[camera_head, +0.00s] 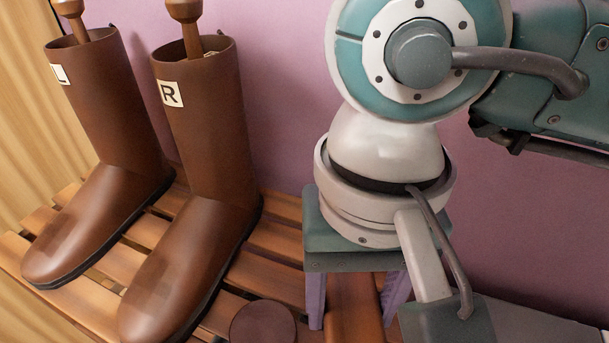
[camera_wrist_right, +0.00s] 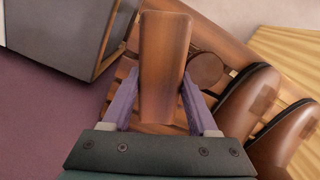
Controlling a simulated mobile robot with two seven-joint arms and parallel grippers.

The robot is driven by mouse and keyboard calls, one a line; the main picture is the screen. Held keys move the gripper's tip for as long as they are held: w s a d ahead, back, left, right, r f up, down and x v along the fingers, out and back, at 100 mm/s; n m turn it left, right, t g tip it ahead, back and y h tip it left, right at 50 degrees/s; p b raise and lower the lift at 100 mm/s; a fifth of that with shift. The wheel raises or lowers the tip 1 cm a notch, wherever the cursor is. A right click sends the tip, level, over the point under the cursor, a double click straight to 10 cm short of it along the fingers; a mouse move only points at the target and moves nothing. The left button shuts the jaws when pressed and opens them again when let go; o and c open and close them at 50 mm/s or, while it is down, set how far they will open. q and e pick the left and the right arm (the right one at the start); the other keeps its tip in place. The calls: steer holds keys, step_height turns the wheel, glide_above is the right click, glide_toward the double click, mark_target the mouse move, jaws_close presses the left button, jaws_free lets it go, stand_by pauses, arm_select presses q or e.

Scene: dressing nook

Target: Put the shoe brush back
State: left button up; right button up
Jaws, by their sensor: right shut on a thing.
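My right gripper (camera_head: 355,300) points down over the slatted wooden bench, with its two purple fingers shut on the shoe brush. The brush (camera_head: 354,318) is a reddish-brown wooden block; its lower end runs out of the head view. In the right wrist view the brush (camera_wrist_right: 164,66) stands lengthwise between the fingers, its broad face towards the camera. No bristles show. I cannot tell whether the brush touches the bench. My left gripper is not in view.
Two brown boots, marked L (camera_head: 100,110) and R (camera_head: 205,120), stand on the slatted bench (camera_head: 270,273) to the left. A round dark-brown tin-like thing (camera_head: 263,323) lies beside the brush. A grey box (camera_wrist_right: 62,30) stands on the brush's other side. A purple wall is behind.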

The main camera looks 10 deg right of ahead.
mark_target(346, 325)
step_height(346, 325, down, 4)
steer(key=shift+f, duration=0.1)
step_height(346, 325, down, 3)
steer(key=shift+f+b, duration=0.2)
steer(key=shift+b, duration=0.4)
steer(key=shift+f, duration=0.25)
steer(key=shift+f, duration=0.15)
steer(key=o, duration=1.3)
